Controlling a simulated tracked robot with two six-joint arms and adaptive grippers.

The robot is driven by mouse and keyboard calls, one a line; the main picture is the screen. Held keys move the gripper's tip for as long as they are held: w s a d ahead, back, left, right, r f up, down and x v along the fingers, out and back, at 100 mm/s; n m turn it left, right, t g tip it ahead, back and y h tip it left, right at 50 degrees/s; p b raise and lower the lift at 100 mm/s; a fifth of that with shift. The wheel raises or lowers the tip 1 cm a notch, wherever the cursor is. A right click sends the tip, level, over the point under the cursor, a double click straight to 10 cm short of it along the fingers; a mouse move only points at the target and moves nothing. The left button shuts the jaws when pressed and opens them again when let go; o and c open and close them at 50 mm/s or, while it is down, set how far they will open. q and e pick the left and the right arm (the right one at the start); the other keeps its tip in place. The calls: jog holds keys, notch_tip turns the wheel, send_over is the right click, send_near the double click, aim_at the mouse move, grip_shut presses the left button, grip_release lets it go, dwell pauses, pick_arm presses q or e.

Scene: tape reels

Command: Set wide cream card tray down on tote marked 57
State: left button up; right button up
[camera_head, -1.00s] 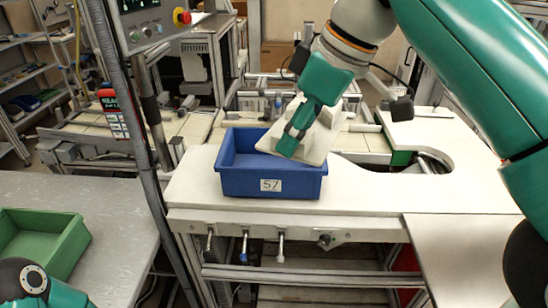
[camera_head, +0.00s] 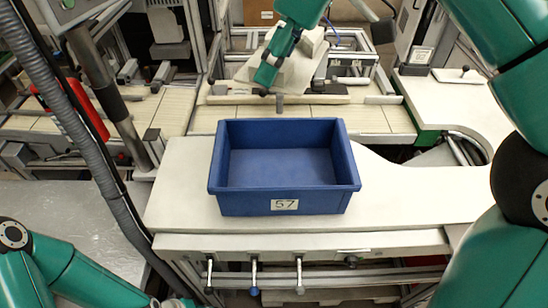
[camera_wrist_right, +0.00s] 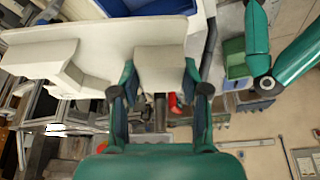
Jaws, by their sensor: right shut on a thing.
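The tote marked 57 (camera_head: 240,204) is blue, open and empty. It stands upright on the pale bench in the head view, its label facing me. The cream card tray (camera_head: 312,72) is raised and tilted beyond the tote's back rim, clear of it in the head view. My right gripper (camera_head: 268,72) is shut on the tray. In the right wrist view the tray (camera_wrist_right: 75,48) spans the upper left, and its block-like part sits between the fingers of my right gripper (camera_wrist_right: 160,84). The blue tote (camera_wrist_right: 150,8) shows beyond it. My left gripper is out of view.
The pale bench (camera_head: 400,205) has free room right of the tote. A conveyor (camera_head: 365,118) with rails lies behind it. A grey post with a ribbed hose stands at the left, beside a grey table (camera_head: 85,215). A green bin (camera_wrist_right: 238,62) shows in the right wrist view.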

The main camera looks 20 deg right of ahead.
notch_tip(320, 180, down, 19)
jog(key=b, duration=0.5)
jog(key=shift+f, duration=0.2)
jog(key=shift+s, duration=0.1)
jog(key=shift+f+b, duration=0.45)
jog(key=shift+f, duration=0.15)
jog(key=o, duration=1.3)
jog(key=shift+c, duration=0.2)
jog(key=shift+r, duration=0.15)
